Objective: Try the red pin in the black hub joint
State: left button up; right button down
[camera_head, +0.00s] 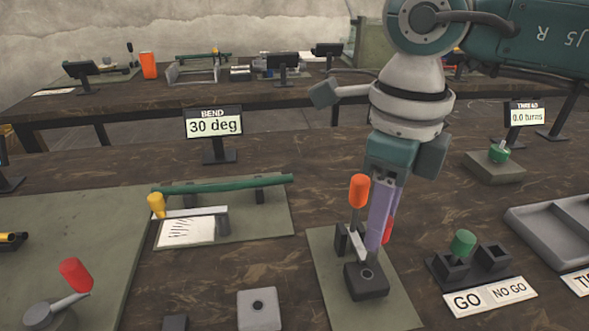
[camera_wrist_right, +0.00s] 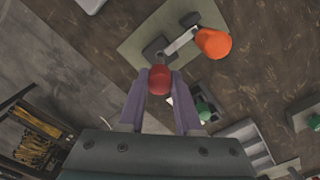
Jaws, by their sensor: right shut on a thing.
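My right gripper (camera_head: 380,222) comes down from above with its lilac fingers shut on the red pin (camera_head: 389,229). The red pin also shows between the fingertips in the right wrist view (camera_wrist_right: 159,81). A black block with a round hole on top (camera_head: 366,280), which looks like the hub joint, sits on a green mat just below the fingers. It also shows beyond the pin in the wrist view (camera_wrist_right: 154,48). My left gripper is not in view.
An orange-handled lever (camera_head: 359,191) rises close beside the fingers. A green-knobbed GO / NO GO gauge (camera_head: 463,243) and a grey tray (camera_head: 560,236) stand right. A bending jig (camera_head: 225,184) and a red-handled lever (camera_head: 75,275) are left. A grey block with a hole (camera_head: 258,306) lies near the front.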

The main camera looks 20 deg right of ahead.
jog(key=shift+r+p, duration=1.25)
jog(key=shift+r, duration=0.45)
